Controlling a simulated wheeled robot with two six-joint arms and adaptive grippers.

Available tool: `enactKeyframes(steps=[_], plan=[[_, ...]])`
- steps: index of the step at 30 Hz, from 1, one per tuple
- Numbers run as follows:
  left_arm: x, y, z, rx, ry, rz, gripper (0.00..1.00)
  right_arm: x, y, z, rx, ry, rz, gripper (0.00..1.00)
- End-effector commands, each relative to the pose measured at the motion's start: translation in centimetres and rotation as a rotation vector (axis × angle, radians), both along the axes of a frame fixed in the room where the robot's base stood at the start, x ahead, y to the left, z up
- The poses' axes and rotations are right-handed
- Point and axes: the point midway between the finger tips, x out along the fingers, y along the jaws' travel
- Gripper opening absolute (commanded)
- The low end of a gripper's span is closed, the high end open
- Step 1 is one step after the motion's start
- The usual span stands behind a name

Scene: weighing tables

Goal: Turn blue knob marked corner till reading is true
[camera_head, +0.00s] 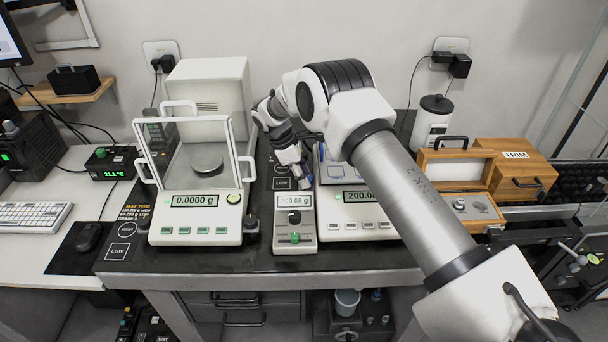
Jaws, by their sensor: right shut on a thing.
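My right gripper (300,178) reaches down behind the small grey unit, at the back left corner of the right balance (340,225). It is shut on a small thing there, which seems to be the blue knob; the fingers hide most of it. The right balance has a blue-edged pan area, and its display (360,196) starts with 200.0, the rest covered by my arm. The small grey unit (295,247) has a display (294,201) that seems to read 200.06 g, a dark dial and a green slider. My left gripper is not in view.
The left balance (195,233) reads 0.0000 g, with a clear draft shield around its pan. An open wooden weight box (470,208) and a TRIM box (515,170) stand at the right. My right arm crosses over the right balance. The table's front edge is clear.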

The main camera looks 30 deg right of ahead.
Motion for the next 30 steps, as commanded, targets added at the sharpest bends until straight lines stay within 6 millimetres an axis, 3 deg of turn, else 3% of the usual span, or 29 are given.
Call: enactKeyframes(steps=[12, 29, 30], plan=[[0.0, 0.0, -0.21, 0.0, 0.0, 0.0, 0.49, 0.16, -0.09, -0.19, 0.003, 0.0, -0.236, 0.0], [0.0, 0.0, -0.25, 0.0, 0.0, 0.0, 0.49, 0.16, -0.1, -0.16, 0.002, 0.001, -0.279, 0.0], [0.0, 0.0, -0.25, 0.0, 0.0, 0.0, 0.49, 0.16, -0.1, -0.16, 0.002, 0.001, -0.279, 0.45]])
